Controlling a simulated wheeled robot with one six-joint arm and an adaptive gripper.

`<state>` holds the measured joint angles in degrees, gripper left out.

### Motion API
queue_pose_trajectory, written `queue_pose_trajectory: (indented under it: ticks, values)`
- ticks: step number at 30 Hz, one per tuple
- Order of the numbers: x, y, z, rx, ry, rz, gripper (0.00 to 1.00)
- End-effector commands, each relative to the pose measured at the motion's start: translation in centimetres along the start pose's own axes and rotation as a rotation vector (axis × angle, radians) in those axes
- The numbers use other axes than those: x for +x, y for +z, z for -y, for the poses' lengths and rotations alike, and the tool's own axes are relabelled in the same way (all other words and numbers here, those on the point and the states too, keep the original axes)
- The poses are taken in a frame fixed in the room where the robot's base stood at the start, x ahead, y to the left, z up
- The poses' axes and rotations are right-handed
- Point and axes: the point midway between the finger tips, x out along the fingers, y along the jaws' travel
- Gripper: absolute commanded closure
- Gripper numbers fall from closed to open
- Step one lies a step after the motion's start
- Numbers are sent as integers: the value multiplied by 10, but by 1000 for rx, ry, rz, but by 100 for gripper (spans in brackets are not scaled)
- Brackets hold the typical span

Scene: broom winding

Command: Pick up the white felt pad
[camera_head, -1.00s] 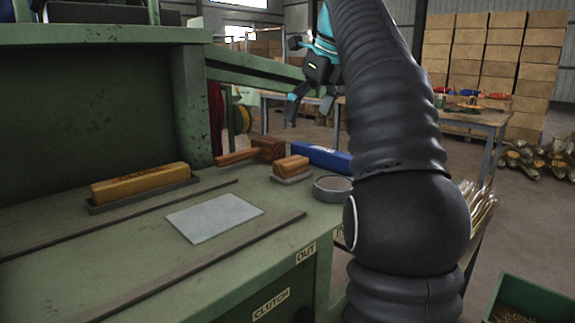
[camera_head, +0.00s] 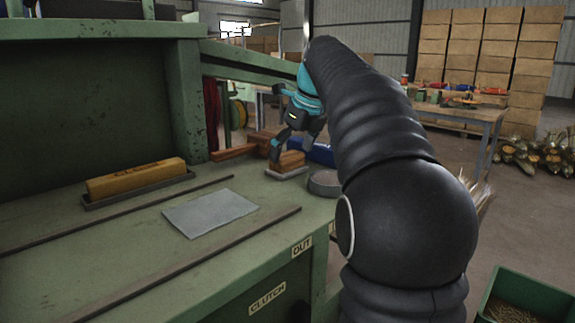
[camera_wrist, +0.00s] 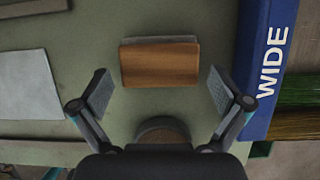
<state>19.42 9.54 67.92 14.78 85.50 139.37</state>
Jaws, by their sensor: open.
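The white felt pad appears to be the flat, pale grey-white square sheet (camera_head: 210,212) lying on the green bench top. In the wrist view part of it (camera_wrist: 28,85) shows at the left edge, outside my fingers. My gripper (camera_head: 290,155) is at the far right end of the bench, to the right of and beyond the pad. In the wrist view my gripper (camera_wrist: 158,88) is open, its fingers on either side of a brown wooden block (camera_wrist: 160,65) on a grey base. Nothing shows gripped.
A round grey dish (camera_head: 324,184) stands near the block. A blue box marked WIDE (camera_wrist: 268,65) lies to the right. A yellow block on a tray (camera_head: 137,180) sits at the back left. Two dark rails (camera_head: 200,250) flank the pad. The bench around the pad is clear.

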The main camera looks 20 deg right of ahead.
Motion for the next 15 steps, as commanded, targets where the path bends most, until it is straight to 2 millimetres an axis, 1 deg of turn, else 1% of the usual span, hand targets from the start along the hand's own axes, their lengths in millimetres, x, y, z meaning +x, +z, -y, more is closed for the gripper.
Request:
queue_pose_trajectory:
  ticks: [1, 4, 12, 13, 14, 15]
  values:
    - [6, 0, -1, -1, 2, -2, 0]
    - [14, 0, -1, -1, 1, -1, 0]
    - [17, 0, 0, -1, 0, 0, 0]
    - [17, 0, 0, -1, 0, 0, 5]
    - [17, 0, 0, -1, 0, 0, 12]
    - [17, 0, 0, -1, 0, 0, 22]
